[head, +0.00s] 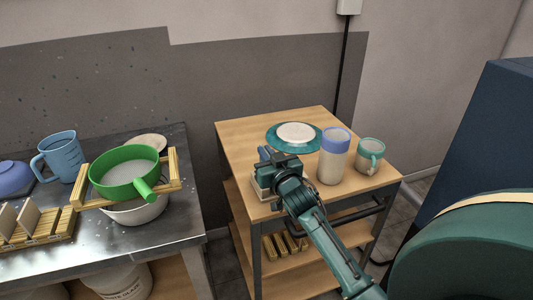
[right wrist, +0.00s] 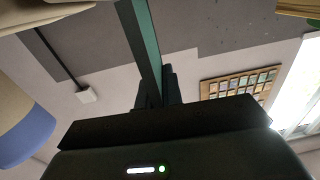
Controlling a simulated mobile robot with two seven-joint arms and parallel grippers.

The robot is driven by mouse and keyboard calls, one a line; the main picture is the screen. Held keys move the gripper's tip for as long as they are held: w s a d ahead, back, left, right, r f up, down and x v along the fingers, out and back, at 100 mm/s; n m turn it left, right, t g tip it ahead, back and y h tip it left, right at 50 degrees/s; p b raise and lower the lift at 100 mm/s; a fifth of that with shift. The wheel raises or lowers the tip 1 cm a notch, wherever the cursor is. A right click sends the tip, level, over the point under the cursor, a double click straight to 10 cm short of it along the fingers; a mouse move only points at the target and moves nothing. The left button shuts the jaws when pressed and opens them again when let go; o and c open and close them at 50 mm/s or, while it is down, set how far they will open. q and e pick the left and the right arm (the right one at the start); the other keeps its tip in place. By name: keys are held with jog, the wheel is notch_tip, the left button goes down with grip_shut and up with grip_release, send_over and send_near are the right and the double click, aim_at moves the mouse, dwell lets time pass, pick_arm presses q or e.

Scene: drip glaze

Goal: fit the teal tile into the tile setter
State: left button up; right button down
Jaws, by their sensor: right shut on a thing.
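My right gripper (head: 270,160) is over the left side of the wooden cart. It is shut on the teal tile, which shows edge-on as a thin upright strip in the right wrist view (right wrist: 150,45). In the head view the gripper covers most of the tile. A pale block (head: 262,191), which looks like the tile setter, sits on the cart top just below and beside the gripper, partly hidden by it. I cannot tell whether the tile touches it. My left gripper is in neither view.
Right of the gripper stand a blue-rimmed cream tumbler (head: 334,158) and a teal-rimmed mug (head: 370,156). A teal plate with a pale disc (head: 275,134) lies behind. The metal table (head: 110,255) at left holds a green sieve (head: 122,178), a blue jug (head: 60,156) and a wooden rack (head: 45,235).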

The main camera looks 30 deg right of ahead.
jog(key=shift+f+b, duration=1.05)
jog(key=shift+f, duration=0.55)
jog(key=shift+f, duration=0.35)
dwell(0.7)
dwell(0.6)
jog(key=c, duration=1.5)
grip_release()
jog(key=shift+s, duration=0.15)
jog(key=shift+s+a+p, duration=0.2)
jog(key=shift+s+p, duration=0.3)
jog(key=shift+s, duration=0.4)
jog(key=shift+s+a+p, duration=0.15)
jog(key=shift+s+p, duration=0.4)
jog(key=shift+s, duration=0.4)
jog(key=shift+s+a+p, duration=0.2)
jog(key=shift+s+p, duration=0.3)
jog(key=shift+s, duration=0.4)
